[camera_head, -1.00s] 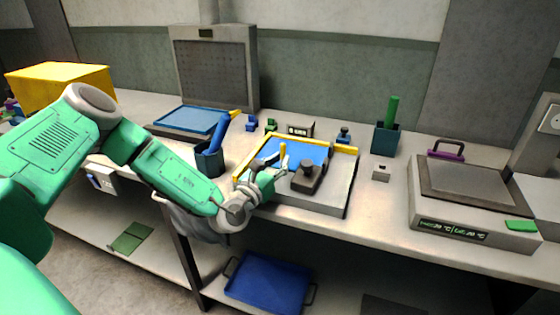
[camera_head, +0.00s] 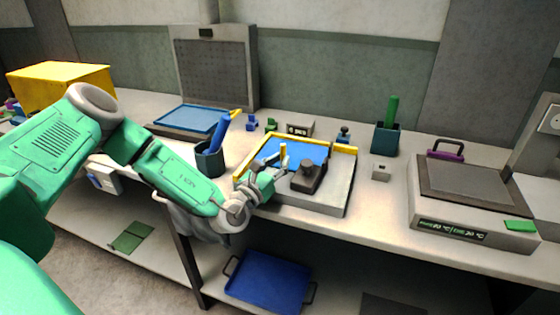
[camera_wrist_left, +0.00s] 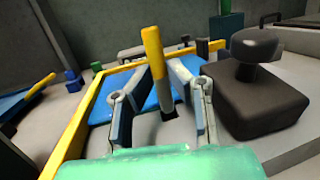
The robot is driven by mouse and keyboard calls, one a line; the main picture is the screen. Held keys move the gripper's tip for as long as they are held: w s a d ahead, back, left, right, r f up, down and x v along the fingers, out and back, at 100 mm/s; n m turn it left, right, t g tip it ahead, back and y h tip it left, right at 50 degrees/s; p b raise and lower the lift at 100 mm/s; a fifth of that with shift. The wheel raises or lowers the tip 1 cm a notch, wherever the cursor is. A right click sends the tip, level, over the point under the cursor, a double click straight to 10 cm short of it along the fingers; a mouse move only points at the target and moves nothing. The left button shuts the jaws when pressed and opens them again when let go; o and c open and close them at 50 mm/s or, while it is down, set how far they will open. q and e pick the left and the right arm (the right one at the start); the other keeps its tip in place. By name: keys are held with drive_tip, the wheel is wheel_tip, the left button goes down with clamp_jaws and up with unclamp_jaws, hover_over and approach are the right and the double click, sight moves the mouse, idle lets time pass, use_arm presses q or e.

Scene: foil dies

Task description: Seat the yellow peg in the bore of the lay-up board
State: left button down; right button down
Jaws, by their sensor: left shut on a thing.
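The yellow peg (camera_head: 283,151) stands nearly upright over the lay-up board (camera_head: 335,195), a grey block with a blue surface and yellow edge strips. My left gripper (camera_head: 274,165) is shut on the peg. In the left wrist view the peg (camera_wrist_left: 153,53) leans slightly and sits between the two fingers (camera_wrist_left: 164,72), with a grey lower part below its yellow top. A dark patch on the board (camera_wrist_left: 105,108) shows at the peg's lower end. I cannot tell whether the tip is in the bore or above it. My right gripper is not in view.
A dark block with a knob (camera_head: 309,177) sits on the board, close to the right of the gripper. A hot plate (camera_head: 470,190) is far right.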

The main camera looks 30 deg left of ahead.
use_arm(q)
drive_tip(key=shift+a+f+b, duration=0.15)
drive_tip(key=shift+f+b, duration=0.25)
drive_tip(key=shift+f, duration=0.25)
drive_tip(key=c, duration=1.4)
unclamp_jaws()
drive_tip(key=shift+c, duration=0.2)
drive_tip(key=shift+s+f, duration=0.1)
drive_tip(key=shift+s+f, duration=0.2)
drive_tip(key=s, duration=0.3)
drive_tip(key=s+f, duration=0.1)
drive_tip(key=s, duration=0.6)
drive_tip(key=shift+s+f, duration=0.2)
drive_tip(key=shift+s, duration=0.45)
